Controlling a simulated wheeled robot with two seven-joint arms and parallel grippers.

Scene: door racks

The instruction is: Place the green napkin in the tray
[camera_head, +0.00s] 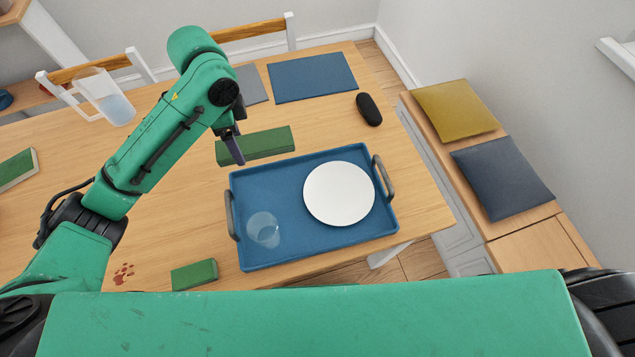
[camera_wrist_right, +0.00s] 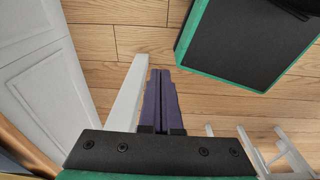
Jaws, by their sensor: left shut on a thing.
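The green napkin (camera_head: 265,143) is a long folded strip just behind the blue tray's far left edge in the head view. My left gripper (camera_head: 233,152) is shut on its left part, with the fingers pointing down. I cannot tell whether the napkin touches the table. The blue tray (camera_head: 285,257) has grey handles at both ends. It holds a white plate (camera_head: 339,193) on its right and a clear glass (camera_head: 263,230) at its front left. My right gripper (camera_wrist_right: 160,88) is shut and empty above the wooden floor in the right wrist view.
A small green block-like item (camera_head: 194,275) lies left of the tray near the front edge. A jug (camera_head: 108,100), a green book (camera_head: 17,168), a blue placemat (camera_head: 312,77) and a black case (camera_head: 369,109) are also on the table. The tray's middle is bare.

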